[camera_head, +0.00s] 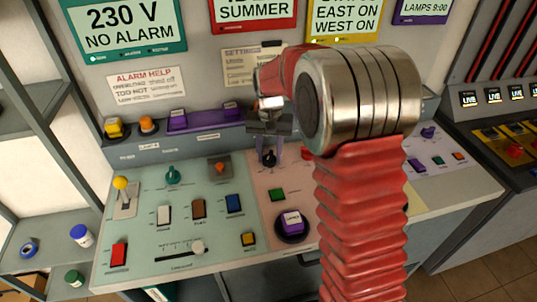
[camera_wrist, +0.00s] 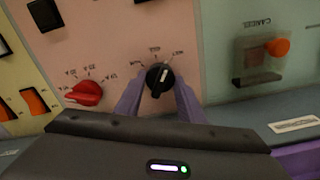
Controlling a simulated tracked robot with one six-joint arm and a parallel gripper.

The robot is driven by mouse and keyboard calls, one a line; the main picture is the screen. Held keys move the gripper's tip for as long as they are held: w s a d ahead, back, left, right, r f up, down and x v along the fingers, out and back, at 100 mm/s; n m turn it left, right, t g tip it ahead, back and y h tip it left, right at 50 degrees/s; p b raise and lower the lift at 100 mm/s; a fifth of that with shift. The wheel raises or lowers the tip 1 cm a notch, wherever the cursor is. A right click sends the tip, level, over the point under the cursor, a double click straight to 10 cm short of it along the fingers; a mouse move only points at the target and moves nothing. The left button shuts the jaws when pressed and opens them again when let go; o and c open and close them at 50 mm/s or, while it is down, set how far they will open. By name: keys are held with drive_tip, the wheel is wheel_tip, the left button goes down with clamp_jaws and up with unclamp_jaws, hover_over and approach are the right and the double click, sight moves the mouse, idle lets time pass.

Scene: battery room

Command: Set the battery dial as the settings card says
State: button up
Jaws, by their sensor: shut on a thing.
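The black battery dial (camera_wrist: 160,79) sits on the pink panel, with three small labels around it that I cannot read surely. In the head view the dial (camera_head: 268,158) shows below my gripper (camera_head: 269,150). The settings card (camera_head: 238,68) is on the wall behind, partly hidden by my arm; its text is too small to read.
A red dial (camera_wrist: 86,93) is close beside the black one. An orange-knobbed cancel control (camera_wrist: 278,47) is on the green panel. A purple button (camera_head: 292,222), a green button (camera_head: 277,194) and a yellow-knobbed lever (camera_head: 121,184) stand on the console.

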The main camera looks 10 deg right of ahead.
sight(270, 154)
drive_tip(key=shift+m, duration=1.3)
drive_tip(key=o, duration=1)
drive_tip(key=shift+o, duration=0.2)
wheel_tip(270, 154, up, 14)
drive_tip(key=shift+f, duration=0.15)
